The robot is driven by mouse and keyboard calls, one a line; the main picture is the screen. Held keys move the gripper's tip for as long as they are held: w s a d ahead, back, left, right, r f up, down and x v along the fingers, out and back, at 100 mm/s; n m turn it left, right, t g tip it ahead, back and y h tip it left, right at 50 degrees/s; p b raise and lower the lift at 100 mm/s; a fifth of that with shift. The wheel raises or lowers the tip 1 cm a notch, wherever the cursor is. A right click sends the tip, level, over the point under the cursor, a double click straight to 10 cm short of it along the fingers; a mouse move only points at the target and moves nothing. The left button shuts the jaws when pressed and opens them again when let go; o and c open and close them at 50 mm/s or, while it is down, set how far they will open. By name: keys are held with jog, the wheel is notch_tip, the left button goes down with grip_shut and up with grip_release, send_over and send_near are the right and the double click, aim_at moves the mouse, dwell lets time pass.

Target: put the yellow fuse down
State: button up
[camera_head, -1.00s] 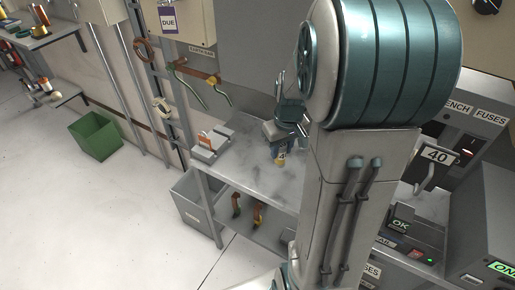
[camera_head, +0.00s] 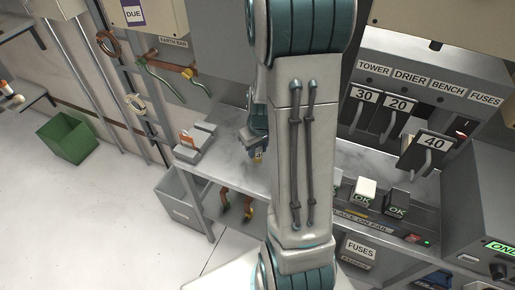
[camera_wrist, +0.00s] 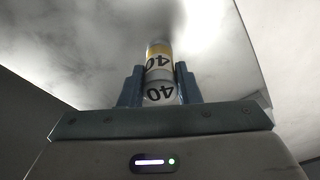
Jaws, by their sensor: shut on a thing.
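The yellow fuse (camera_wrist: 158,68) is a pale cylinder with a yellow band and the number 40, upright between the fingers in the wrist view. My gripper (camera_wrist: 160,85) is shut on it. In the head view, the fuse (camera_head: 259,156) shows small below the blue gripper fingers, over the grey bench top (camera_head: 232,168). My arm hides much of the gripper and the bench around it. I cannot tell whether the fuse touches the bench.
Fuse holders marked 30 (camera_head: 365,96), 20 (camera_head: 399,104) and 40 (camera_head: 434,142) are at right. A green bin (camera_head: 67,138) is on the floor.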

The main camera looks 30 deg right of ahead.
jog(key=shift+f, duration=0.2)
jog(key=shift+f, duration=0.2)
jog(key=o, duration=1)
jog(key=shift+r, duration=0.1)
notch_tip(320, 180, up, 12)
jog(key=s, duration=0.1)
jog(key=shift+m+t, duration=0.4)
jog(key=shift+t, duration=0.4)
jog(key=shift+s+a+r, duration=1.15)
jog(key=shift+s+a, duration=0.8)
jog(key=shift+a, duration=0.05)
jog(key=shift+s+a+r, duration=1.1)
jog(key=shift+s+a, duration=0.8)
jog(key=shift+a, duration=0.1)
jog(key=shift+s+a+r, duration=1.15)
jog(key=shift+s+a, duration=0.8)
jog(key=shift+a, duration=0.05)
